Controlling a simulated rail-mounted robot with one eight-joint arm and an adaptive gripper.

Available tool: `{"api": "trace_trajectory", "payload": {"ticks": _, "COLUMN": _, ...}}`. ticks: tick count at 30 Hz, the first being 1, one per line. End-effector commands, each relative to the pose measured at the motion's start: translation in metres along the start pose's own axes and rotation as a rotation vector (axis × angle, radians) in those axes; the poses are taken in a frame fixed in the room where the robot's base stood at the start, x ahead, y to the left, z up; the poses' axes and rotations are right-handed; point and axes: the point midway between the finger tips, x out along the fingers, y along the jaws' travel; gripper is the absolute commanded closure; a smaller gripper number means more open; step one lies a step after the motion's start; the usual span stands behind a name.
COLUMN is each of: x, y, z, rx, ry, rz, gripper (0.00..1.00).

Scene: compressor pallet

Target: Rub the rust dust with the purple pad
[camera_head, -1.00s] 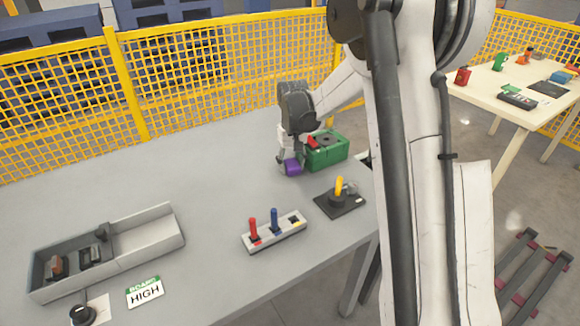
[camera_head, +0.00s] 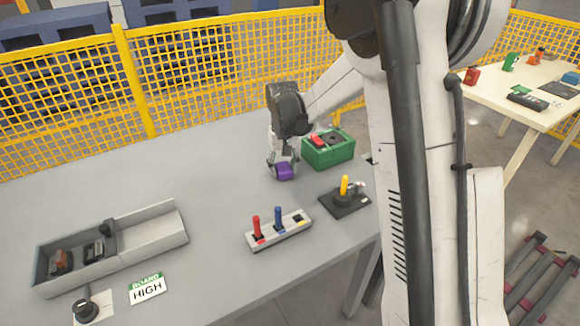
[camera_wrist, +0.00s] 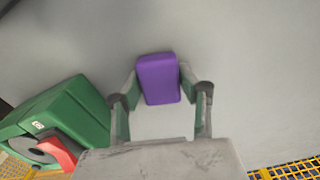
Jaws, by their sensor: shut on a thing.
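The purple pad (camera_head: 284,171) is a small rounded block held between the fingers of my gripper (camera_head: 283,160), low at the tabletop beside the green box. In the wrist view the purple pad (camera_wrist: 158,79) lies between the two fingertips of my gripper (camera_wrist: 160,95), which is shut on it. I cannot tell whether the pad touches the table. No rust dust can be made out in either view.
A green box (camera_head: 328,152) with a red part on top stands just right of the pad. A yellow-handled lever on a black base (camera_head: 346,200), a red and blue lever block (camera_head: 279,234), a grey tray (camera_head: 150,238) and a HIGH card (camera_head: 147,288) stand nearer. The table's middle is clear.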

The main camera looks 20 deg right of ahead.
Motion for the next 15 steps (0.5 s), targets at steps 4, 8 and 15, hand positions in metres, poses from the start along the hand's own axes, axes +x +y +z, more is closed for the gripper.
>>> {"api": "trace_trajectory", "payload": {"ticks": 4, "x": 0.001, "y": -0.011, "z": 0.003, "rx": -0.001, "ry": 0.000, "rz": 0.000, "gripper": 0.90}}
{"api": "trace_trajectory", "payload": {"ticks": 8, "x": 0.001, "y": -0.015, "z": 0.004, "rx": 0.000, "ry": 0.000, "rz": 0.000, "gripper": 0.90}}
{"api": "trace_trajectory", "payload": {"ticks": 15, "x": 0.001, "y": -0.015, "z": 0.004, "rx": 0.000, "ry": 0.000, "rz": 0.000, "gripper": 0.90}}
